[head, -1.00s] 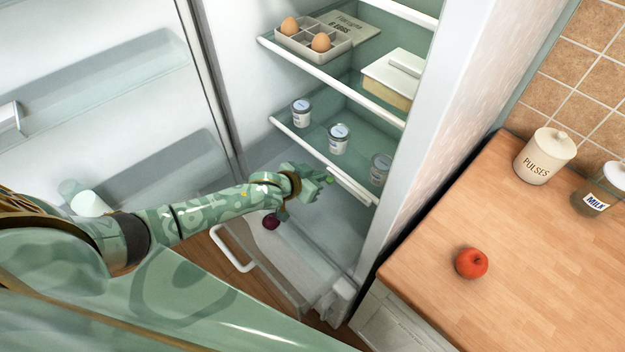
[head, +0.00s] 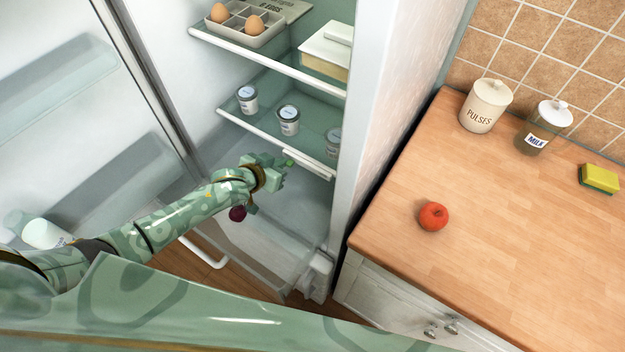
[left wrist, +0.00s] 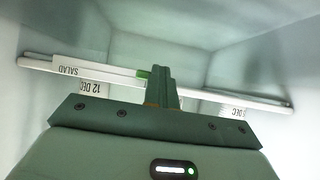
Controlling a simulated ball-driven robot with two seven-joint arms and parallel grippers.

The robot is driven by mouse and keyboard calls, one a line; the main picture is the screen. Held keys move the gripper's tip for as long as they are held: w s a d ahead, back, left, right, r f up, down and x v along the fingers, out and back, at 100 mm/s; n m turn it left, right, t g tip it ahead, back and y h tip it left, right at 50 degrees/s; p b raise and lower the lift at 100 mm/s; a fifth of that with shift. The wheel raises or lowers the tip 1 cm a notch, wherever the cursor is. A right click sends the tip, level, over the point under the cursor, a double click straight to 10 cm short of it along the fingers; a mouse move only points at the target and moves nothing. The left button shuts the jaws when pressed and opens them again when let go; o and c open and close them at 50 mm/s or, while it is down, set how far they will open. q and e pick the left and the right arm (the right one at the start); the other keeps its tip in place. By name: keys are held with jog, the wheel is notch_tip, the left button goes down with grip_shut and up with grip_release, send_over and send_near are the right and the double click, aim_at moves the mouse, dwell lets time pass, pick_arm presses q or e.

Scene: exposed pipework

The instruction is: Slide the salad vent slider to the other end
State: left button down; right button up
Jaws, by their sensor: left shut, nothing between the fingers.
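The salad vent slider is a white strip on the front edge of the lower fridge shelf (head: 308,165). In the left wrist view the strip (left wrist: 95,69) bears the word SALAD, with a green tab (left wrist: 143,73) at its right end. My left gripper (head: 284,166) is at the shelf edge, at the strip's left end in the head view. In the left wrist view its shut fingers (left wrist: 161,82) stand just right of the green tab, with nothing between them. They look very close to the tab; contact cannot be told. My right gripper is not in view.
Several white pots (head: 288,120) stand on that shelf. An egg tray (head: 238,25) and a butter dish (head: 325,50) are above. A drawer with a dark round item (head: 238,213) is below my left arm. A counter with a red fruit (head: 433,216) is at right.

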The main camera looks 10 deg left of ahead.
pick_arm(q)
jog(key=s+d+p, duration=0.2)
jog(key=d, duration=0.5)
jog(key=shift+s, duration=0.2)
dwell(1.4)
jog(key=shift+d, duration=0.15)
jog(key=p+v, duration=0.5)
jog(key=shift+w+r, duration=0.1)
jog(key=shift+r, duration=0.05)
dwell(0.8)
dwell(0.4)
